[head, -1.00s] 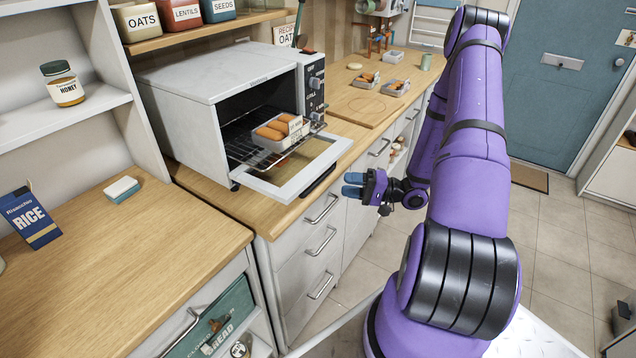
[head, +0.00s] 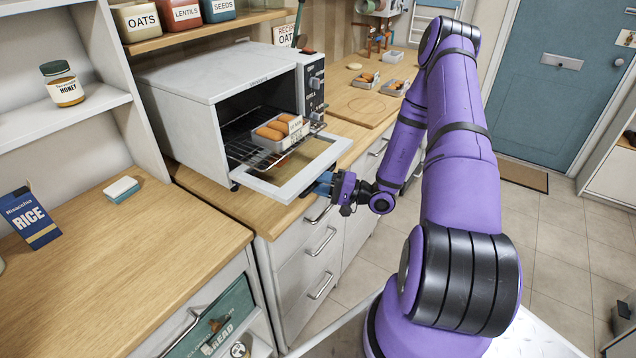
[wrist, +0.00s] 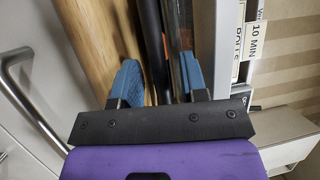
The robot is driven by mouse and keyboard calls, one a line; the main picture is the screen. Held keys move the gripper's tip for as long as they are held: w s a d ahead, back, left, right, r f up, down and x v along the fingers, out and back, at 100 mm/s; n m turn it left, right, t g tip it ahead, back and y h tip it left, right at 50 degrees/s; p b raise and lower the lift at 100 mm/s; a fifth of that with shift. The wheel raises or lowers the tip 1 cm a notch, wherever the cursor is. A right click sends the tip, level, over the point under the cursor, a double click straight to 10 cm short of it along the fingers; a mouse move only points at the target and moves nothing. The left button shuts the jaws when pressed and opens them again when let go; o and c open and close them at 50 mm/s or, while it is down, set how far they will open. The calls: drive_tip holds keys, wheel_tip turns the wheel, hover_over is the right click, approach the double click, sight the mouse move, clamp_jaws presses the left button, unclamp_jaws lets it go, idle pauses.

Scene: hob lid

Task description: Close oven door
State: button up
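The white toaster oven (head: 185,125) stands on the wooden counter. Its door (head: 276,188) is folded down, open, roughly level and jutting toward the counter's front edge. My gripper (head: 322,184) is at the door's front edge, by the dark handle. In the wrist view the gripper's blue fingers (wrist: 160,82) are spread apart, and the dark handle bar (wrist: 153,40) runs between them. I cannot tell whether either finger touches it. A grey tray of browned rolls (head: 277,133) with a label sits on the rack inside the oven, toward the opening.
Drawer fronts with metal handles (head: 321,240) lie below the counter. The left worktop (head: 110,265) holds a rice box (head: 29,216) and a sponge (head: 121,190). More trays (head: 366,81) stand on the counter behind the oven.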

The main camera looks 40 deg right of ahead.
drive_tip(key=shift+w+a, duration=0.3)
drive_tip(key=shift+w, duration=0.05)
clamp_jaws()
drive_tip(key=shift+r, duration=0.15)
